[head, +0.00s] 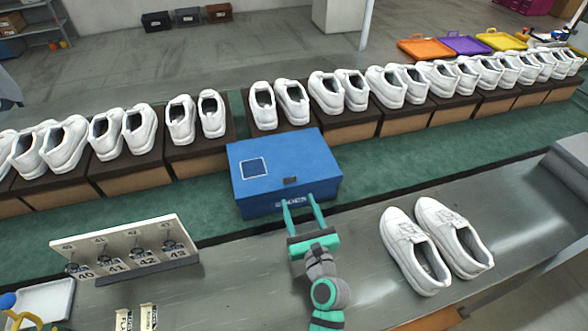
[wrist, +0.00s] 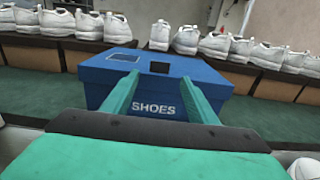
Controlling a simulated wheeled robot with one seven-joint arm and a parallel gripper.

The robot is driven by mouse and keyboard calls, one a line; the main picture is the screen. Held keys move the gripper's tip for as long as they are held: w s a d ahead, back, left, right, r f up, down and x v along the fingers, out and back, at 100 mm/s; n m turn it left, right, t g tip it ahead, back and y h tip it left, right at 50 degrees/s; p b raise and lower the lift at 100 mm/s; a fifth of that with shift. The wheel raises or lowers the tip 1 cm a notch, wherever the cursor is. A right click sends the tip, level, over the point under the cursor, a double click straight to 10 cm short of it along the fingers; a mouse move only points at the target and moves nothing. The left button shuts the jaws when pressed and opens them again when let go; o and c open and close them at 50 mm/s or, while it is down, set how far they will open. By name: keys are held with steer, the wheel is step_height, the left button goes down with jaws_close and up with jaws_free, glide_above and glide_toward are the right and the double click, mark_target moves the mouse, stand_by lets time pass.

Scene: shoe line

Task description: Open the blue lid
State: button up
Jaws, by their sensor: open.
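The blue shoe box stands on the green belt in the middle of the head view, and its blue lid (head: 308,153) is shut on top. The lid has a pale-framed square on the left and a small dark patch near its front edge. The box's front wall (wrist: 158,106) with the word SHOES shows in the wrist view, below the lid (wrist: 190,66). My gripper (head: 302,198) is open and empty, its two green fingers pointing at the box front. In the wrist view the fingers (wrist: 160,86) frame the SHOES label. I cannot tell whether the fingertips touch the box.
White shoes (head: 340,90) stand in pairs on brown boxes in a row behind the blue box. A white pair (head: 432,246) lies on the grey counter at the right. A rack with numbered tags (head: 128,252) stands at the left. Counter space beside my gripper is clear.

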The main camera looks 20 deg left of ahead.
mark_target(290, 179)
steer(key=x, duration=1)
steer(key=shift+w+a, duration=0.2)
steer(key=shift+w, duration=0.05)
jaws_close()
steer(key=shift+r, duration=0.2)
